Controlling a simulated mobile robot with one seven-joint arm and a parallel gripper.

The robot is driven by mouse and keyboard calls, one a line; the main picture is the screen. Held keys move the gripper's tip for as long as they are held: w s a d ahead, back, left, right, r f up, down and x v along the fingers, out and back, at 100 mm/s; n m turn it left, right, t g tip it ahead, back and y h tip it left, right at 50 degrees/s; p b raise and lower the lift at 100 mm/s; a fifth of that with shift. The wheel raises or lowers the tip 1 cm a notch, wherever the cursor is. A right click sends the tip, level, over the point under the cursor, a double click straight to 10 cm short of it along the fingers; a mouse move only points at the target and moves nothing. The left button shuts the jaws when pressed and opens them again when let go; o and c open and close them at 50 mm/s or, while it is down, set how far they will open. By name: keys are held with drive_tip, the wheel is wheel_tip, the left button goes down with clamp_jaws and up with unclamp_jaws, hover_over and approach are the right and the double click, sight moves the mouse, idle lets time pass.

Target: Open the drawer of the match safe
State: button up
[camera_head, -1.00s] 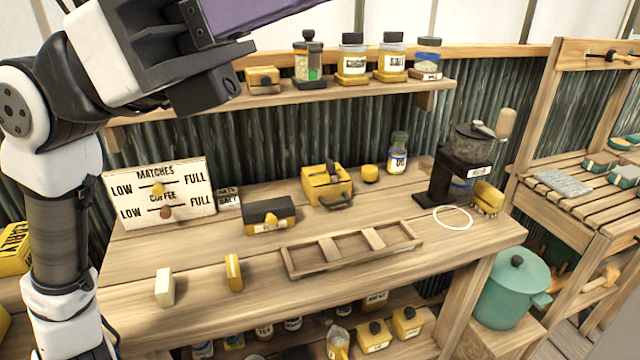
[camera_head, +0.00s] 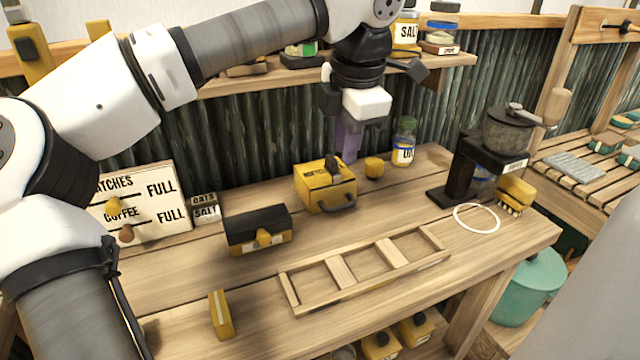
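The match safe appears to be the yellow box (camera_head: 318,188) with dark lettering on its top, standing at the back middle of the bench. A dark knob stands on its top, and a dark curved handle (camera_head: 336,207) is low at its front right. I see no clear gap showing an open drawer. My arm reaches over from the left, and my gripper (camera_head: 347,142) points down just behind and above the box, with a purple part at its end. I see no contact with the handle. The fingertips are partly hidden, and their opening is unclear.
A black-topped yellow box (camera_head: 258,230) stands left of the safe. A wooden divided frame (camera_head: 365,270) lies in front. A small yellow knob-like piece (camera_head: 374,167), a jar (camera_head: 403,143) and a grinder (camera_head: 480,155) are to the right. A shelf (camera_head: 270,82) runs behind my arm.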

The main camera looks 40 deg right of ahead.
sight(333, 211)
drive_tip(key=w+f, duration=0.1)
drive_tip(key=f, duration=0.3)
drive_tip(key=w+f, duration=0.1)
drive_tip(key=f, duration=0.4)
drive_tip(key=w+f, duration=0.1)
drive_tip(key=f, duration=0.3)
drive_tip(key=shift+d+f+p, duration=0.3)
drive_tip(key=shift+c, duration=0.3)
drive_tip(key=shift+w, duration=0.1)
clamp_jaws()
